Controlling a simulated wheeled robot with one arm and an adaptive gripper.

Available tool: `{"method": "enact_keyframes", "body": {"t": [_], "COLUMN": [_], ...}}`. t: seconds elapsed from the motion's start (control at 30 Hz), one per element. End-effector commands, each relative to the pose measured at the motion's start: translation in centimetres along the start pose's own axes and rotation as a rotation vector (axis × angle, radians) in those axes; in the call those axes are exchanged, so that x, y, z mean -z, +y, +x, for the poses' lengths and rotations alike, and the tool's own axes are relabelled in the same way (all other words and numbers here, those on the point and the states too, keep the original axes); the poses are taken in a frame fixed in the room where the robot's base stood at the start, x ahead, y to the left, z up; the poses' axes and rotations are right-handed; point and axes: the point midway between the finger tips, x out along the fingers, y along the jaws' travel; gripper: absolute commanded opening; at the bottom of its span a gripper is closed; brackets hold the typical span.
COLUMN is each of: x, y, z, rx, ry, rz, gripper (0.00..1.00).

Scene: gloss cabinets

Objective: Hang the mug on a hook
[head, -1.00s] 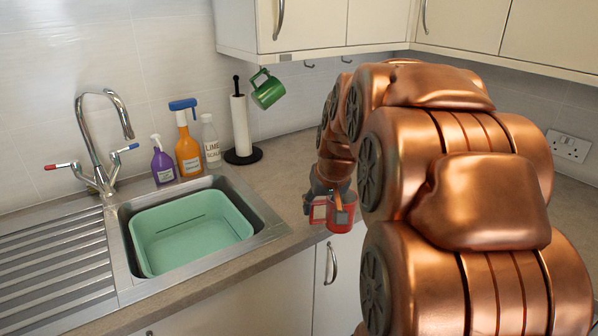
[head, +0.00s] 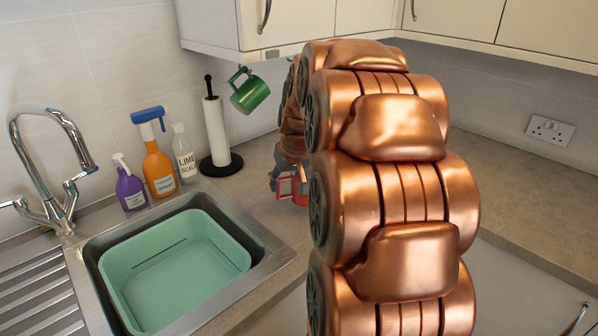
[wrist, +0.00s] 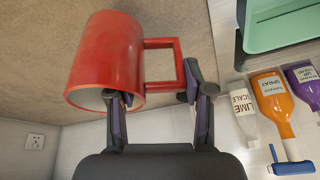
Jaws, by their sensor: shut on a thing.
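The red mug (head: 293,187) is in my gripper (head: 276,179), above the worktop right of the sink; my arm hides much of both in the head view. In the wrist view the red mug (wrist: 108,58) lies across my gripper (wrist: 157,97). One finger is at the mug's open mouth, the other at the outer side of its squared handle. The jaws are shut on the mug. A green mug (head: 249,92) hangs tilted below the wall cabinet, left of my arm. No free hook shows now; my arm covers part of the cabinet's underside.
A paper towel holder (head: 216,138) stands left of the green mug. A white bottle (head: 184,155), an orange spray bottle (head: 158,170) and a purple bottle (head: 130,190) stand behind the sink. A green basin (head: 175,262) sits in the sink. The worktop at right (head: 535,225) is clear.

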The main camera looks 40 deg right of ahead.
Motion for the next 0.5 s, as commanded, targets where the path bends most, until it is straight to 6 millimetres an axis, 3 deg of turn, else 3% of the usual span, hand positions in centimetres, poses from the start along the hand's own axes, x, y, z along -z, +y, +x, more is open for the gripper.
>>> {"method": "enact_keyframes", "body": {"t": [0.5], "x": [5.4], "y": [4.8], "z": [2.6], "rx": [-0.002], "ry": [0.001], "rz": [0.005], "gripper": [0.0]}}
